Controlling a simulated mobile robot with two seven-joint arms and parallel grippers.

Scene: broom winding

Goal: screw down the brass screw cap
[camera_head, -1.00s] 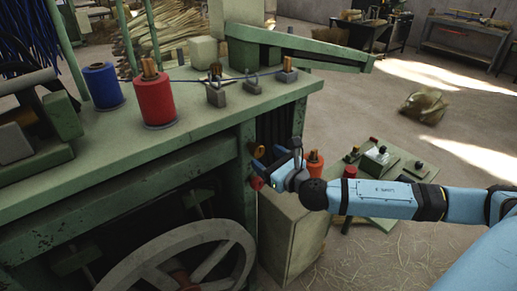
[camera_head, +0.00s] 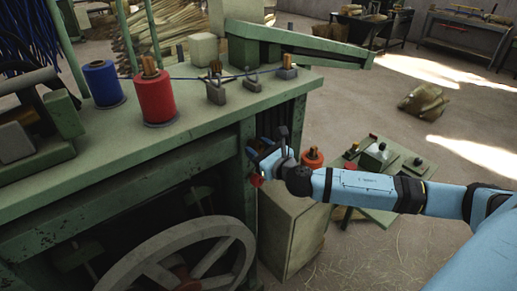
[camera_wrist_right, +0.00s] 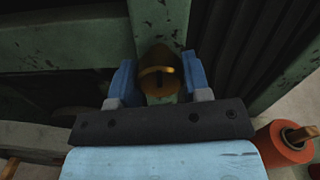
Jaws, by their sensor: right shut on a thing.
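The brass screw cap (camera_wrist_right: 160,58) is on the green machine's front frame post (camera_wrist_right: 150,18). In the wrist view it sits between the two blue fingers of my right gripper (camera_wrist_right: 156,80), which is shut on it. A bright curved edge and a dark slot show on the cap. In the head view my right gripper (camera_head: 262,159) is at the machine's right front corner, below the tabletop (camera_head: 200,125), and mostly hides the cap. My left gripper is in neither view.
A red knob (camera_head: 257,181) sits just below the gripper. A pale box (camera_head: 291,235) and a spoked wheel (camera_head: 190,258) stand lower down. A low green stand (camera_head: 405,180) with small parts is to the right.

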